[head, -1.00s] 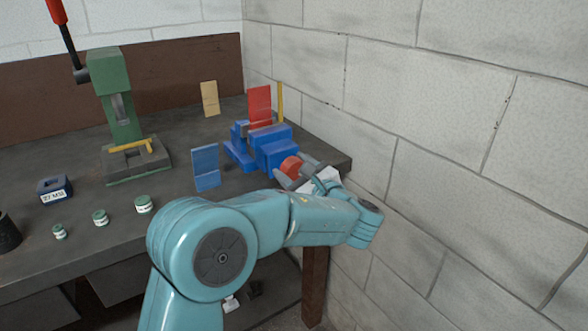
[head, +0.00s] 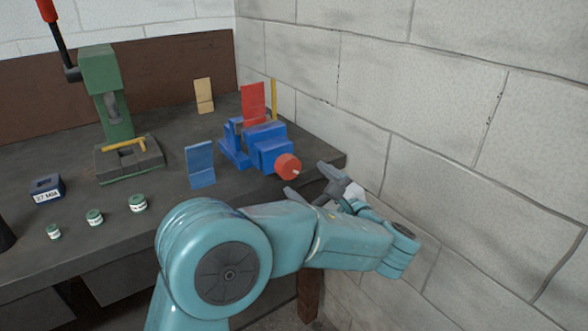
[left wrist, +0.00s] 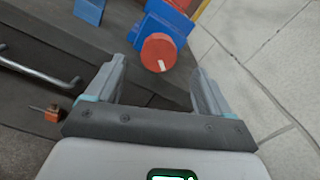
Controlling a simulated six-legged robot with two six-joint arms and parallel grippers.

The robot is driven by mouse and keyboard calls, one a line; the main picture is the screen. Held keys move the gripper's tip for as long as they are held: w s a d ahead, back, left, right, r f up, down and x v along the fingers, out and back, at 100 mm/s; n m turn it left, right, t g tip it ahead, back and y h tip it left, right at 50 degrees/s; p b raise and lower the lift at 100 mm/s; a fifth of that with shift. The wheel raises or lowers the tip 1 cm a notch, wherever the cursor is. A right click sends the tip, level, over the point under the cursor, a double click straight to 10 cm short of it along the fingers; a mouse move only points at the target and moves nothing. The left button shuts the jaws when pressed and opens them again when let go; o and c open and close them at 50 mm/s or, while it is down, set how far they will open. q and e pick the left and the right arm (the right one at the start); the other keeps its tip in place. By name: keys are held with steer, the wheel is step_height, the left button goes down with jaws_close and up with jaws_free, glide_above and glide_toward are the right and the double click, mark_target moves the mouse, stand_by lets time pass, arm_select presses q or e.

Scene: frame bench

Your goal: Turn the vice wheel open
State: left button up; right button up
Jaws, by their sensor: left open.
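The blue vice (head: 262,150) stands on the bench near its right corner. My right gripper is not in view.
A red plate (head: 253,103) and a yellow strip (head: 274,98) stand by the vice. A blue plate (head: 200,165) stands to its left. A green press (head: 110,95) and several small tins (head: 138,203) are further left. The block wall (head: 420,130) is close on the right.

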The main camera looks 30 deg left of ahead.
arm_select(q)
steer(key=v, duration=0.7)
steer(key=shift+d, duration=0.35)
steer(key=shift+s, duration=0.15)
